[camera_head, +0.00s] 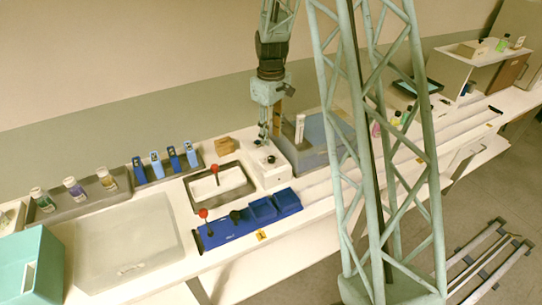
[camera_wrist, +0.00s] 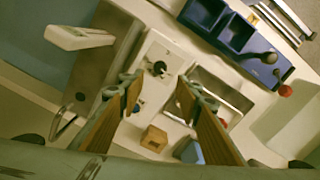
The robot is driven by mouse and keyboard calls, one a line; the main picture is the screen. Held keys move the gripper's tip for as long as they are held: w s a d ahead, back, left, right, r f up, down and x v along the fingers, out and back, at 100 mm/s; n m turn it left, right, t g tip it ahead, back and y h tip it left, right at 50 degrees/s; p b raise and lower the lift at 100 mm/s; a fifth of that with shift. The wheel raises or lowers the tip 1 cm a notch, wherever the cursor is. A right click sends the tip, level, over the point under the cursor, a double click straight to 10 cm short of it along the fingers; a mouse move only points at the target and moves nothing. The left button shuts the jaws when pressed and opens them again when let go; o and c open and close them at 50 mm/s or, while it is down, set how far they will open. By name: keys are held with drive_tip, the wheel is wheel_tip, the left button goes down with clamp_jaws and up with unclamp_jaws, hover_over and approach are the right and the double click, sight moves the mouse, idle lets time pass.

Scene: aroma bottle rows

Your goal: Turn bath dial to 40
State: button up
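A white box (camera_head: 273,176) with a small black dial (camera_head: 271,159) on top stands between a dark tray and a grey bath-like box (camera_head: 318,135). In the wrist view the white box (camera_wrist: 163,48) shows the black dial (camera_wrist: 158,68) just beyond my fingertips. My gripper (camera_head: 264,138) points down above the white box. In the wrist view my gripper (camera_wrist: 160,90) has its two wood-coloured fingers wide apart, with nothing between them. The dial seems apart from both fingers. Its scale marks are too small to read.
A blue unit with a red-knobbed lever (camera_head: 203,213) lies in front. The dark tray (camera_head: 197,191) holds another red-knobbed lever. A small brown block (camera_head: 223,146) stands behind. A white upright device (camera_head: 300,128) is at the grey box's edge. Several bottles stand in a rack at the left.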

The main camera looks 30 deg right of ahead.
sight(271, 157)
drive_tip(key=shift+f, duration=5.4)
drive_tip(key=shift+c, duration=0.2)
drive_tip(key=c, duration=0.8)
